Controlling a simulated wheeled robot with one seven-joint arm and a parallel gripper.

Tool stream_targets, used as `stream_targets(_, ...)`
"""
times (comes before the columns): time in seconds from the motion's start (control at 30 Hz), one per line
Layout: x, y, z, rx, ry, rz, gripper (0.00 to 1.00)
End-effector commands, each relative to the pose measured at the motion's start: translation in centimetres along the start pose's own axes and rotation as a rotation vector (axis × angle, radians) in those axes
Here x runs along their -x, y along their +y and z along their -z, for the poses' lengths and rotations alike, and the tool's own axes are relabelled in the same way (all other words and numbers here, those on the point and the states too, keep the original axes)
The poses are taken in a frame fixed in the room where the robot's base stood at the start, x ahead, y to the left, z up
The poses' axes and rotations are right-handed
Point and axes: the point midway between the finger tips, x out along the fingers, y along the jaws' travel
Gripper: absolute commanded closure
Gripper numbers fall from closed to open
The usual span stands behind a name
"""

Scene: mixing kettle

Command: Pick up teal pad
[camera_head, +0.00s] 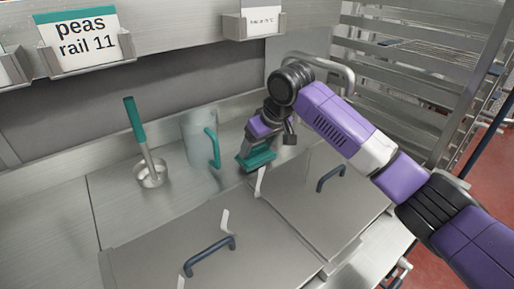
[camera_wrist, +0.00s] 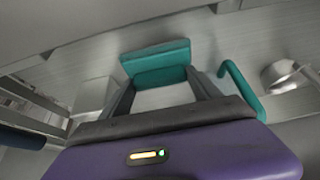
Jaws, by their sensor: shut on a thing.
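The teal pad (camera_head: 257,160) is at my gripper (camera_head: 260,150) in the head view, beside the clear jug and close over the steel counter. I cannot tell whether its underside touches the counter. In the wrist view the teal pad (camera_wrist: 155,54) spans the ends of both grey fingers. My gripper (camera_wrist: 160,80) is shut on it there. Part of the pad is hidden behind my fingers in the head view.
A clear jug (camera_head: 195,135) with a teal handle stands just left of my gripper. A teal-handled ladle (camera_head: 135,118) stands further left. Steel lids with dark handles (camera_head: 210,254) (camera_head: 330,178) lie in front. A label rail (camera_head: 180,30) runs behind; a rack (camera_head: 410,80) stands right.

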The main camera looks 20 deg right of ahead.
Motion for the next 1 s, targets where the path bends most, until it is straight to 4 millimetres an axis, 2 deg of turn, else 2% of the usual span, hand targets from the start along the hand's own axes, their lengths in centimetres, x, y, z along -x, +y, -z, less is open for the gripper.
stream_targets(0.37, 0.3, 0.0, -1.6, -0.003, 0.24, 0.002, 0.68)
stream_targets(0.4, 1.9, 0.0, -0.9, 0.0, 0.24, -0.002, 0.68)
stream_targets(0.57, 5.6, 0.0, -0.2, 0.002, 0.237, -0.001, 0.68)
stream_targets(0.8, 11.9, -0.1, 0.8, 0.002, 0.235, -0.002, 0.68)
stream_targets(0.87, 12.0, 0.0, -1.0, -0.002, 0.231, 0.001, 0.68)
stream_targets(1.0, 13.7, 0.0, -4.4, -0.002, 0.233, 0.0, 0.68)
